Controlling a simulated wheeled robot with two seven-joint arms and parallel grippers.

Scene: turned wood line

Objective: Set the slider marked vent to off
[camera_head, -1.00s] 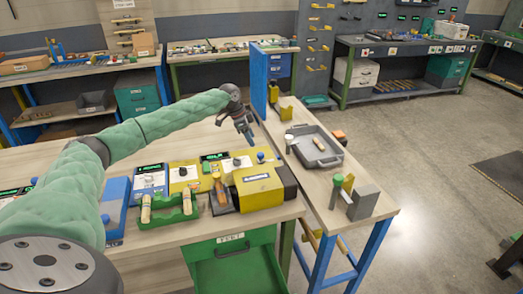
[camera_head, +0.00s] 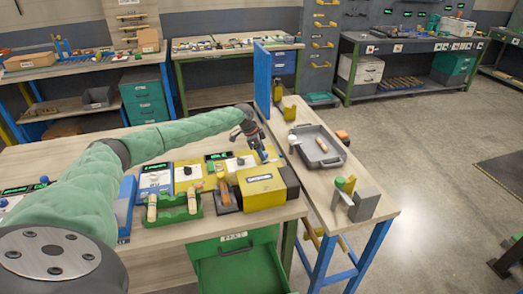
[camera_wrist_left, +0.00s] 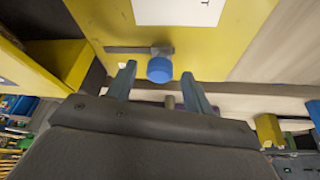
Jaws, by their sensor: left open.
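A yellow panel (camera_wrist_left: 110,18) with a short dark slot fills the top of the left wrist view. A round blue knob (camera_wrist_left: 160,69) stands at the right end of this slot. My left gripper (camera_wrist_left: 158,84) is open, with one finger on each side of the blue knob and nothing gripped. In the head view my left gripper (camera_head: 261,148) points down at the right end of the yellow panel (camera_head: 222,167) and largely hides the blue knob. The vent marking is too small to read. My right gripper is not in view.
A yellow and black box (camera_head: 262,188) stands just in front of the panel. A green holder (camera_head: 172,210) with wooden pieces is to its left. A grey tray (camera_head: 316,146) lies on the side table, and a blue upright board (camera_head: 262,80) stands behind.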

